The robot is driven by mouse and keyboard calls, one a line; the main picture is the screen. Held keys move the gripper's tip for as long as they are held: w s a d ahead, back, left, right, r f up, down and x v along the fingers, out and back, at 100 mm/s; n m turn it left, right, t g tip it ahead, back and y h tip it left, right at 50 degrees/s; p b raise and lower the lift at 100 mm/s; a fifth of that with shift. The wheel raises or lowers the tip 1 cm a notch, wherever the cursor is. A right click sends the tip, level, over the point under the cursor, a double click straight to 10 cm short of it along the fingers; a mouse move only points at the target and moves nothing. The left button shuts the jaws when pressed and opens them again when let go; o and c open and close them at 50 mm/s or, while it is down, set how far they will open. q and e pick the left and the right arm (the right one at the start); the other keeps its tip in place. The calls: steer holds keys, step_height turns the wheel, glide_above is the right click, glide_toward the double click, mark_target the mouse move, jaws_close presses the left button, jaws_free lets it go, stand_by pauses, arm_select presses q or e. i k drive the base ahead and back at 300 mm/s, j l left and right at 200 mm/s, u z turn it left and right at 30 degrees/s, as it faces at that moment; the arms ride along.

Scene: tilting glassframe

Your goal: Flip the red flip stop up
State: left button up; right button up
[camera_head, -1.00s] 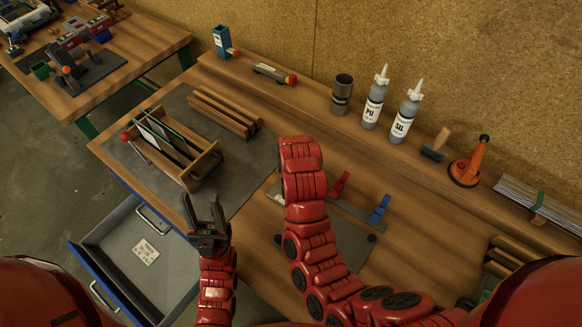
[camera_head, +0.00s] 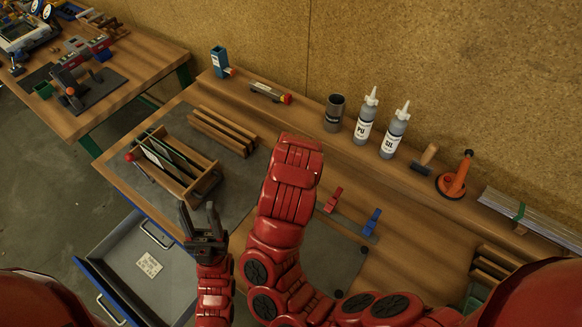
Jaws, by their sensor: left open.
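The red flip stop (camera_head: 333,198) stands on a grey rail on the workbench, right of my right arm. A blue flip stop (camera_head: 372,220) stands on the same rail farther right. The red stop's lower part is close to my arm's edge, and I cannot tell its exact tilt. My left gripper (camera_head: 198,222) is open and empty, fingers up, over the bench's front edge near the open drawer, well left of the red stop. My right arm (camera_head: 285,190) rises in the middle of the view; its gripper is not visible.
A wooden rack with glass panes (camera_head: 175,165) stands on a grey mat at the left. Two bottles (camera_head: 365,117), a dark cup (camera_head: 334,113) and an orange suction lifter (camera_head: 455,178) stand along the back. An open drawer (camera_head: 140,262) juts out at the front left.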

mark_target(329, 209)
steer(key=k, duration=1)
